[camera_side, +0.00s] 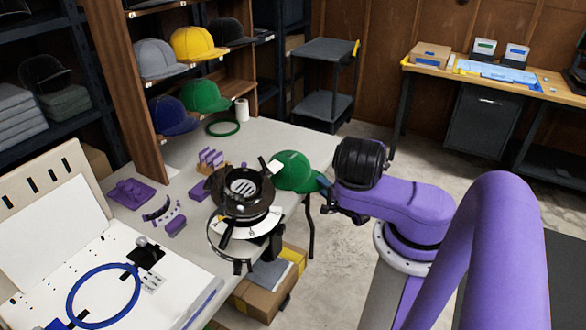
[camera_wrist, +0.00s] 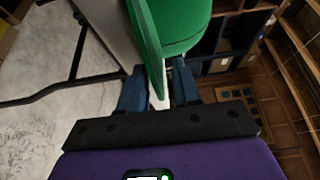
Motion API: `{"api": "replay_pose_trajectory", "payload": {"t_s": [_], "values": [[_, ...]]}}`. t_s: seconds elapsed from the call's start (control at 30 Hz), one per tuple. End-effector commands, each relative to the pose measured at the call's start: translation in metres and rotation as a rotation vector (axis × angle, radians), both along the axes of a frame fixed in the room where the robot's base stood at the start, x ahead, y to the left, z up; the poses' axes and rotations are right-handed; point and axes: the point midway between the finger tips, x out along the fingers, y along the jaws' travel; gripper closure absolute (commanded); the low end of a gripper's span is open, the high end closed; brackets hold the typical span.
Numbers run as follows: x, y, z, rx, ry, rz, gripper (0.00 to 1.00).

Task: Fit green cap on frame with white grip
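The green cap (camera_side: 293,170) is beside the black round frame (camera_side: 241,208), at its right, near the table's right edge. It also shows large in the wrist view (camera_wrist: 182,25). My gripper (camera_side: 322,189) is at the cap's right side. In the wrist view, the blue fingers of my gripper (camera_wrist: 159,92) stand on both sides of the brim and appear shut on it. A white strip shows between them. A small white piece, perhaps the white grip (camera_side: 275,166), sits at the frame's upper right. I cannot tell whether cap and frame touch.
Purple parts (camera_side: 130,193) and a wooden rack (camera_side: 207,165) lie on the table left of the frame. A blue hoop (camera_side: 104,296) lies on the white machine. A green ring (camera_side: 222,128) and a white spool (camera_side: 242,110) are at the back. Shelves hold several other caps, including another green one (camera_side: 204,95).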

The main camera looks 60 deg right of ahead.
Motion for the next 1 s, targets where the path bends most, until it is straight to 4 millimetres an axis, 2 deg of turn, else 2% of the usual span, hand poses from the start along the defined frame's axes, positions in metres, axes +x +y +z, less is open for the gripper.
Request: {"api": "replay_pose_trajectory", "payload": {"t_s": [0.17, 0.2, 0.3, 0.57, 1.0], "values": [[0.000, 0.000, 0.000, 0.000, 0.000, 0.000, 0.68], [0.000, 0.000, 0.000, 0.000, 0.000, 0.000, 0.71], [0.000, 0.000, 0.000, 0.000, 0.000, 0.000, 1.00], [0.000, 0.000, 0.003, -0.001, 0.000, 0.001, 1.00], [0.000, 0.000, 0.026, -0.002, -0.001, 0.000, 1.00]]}}
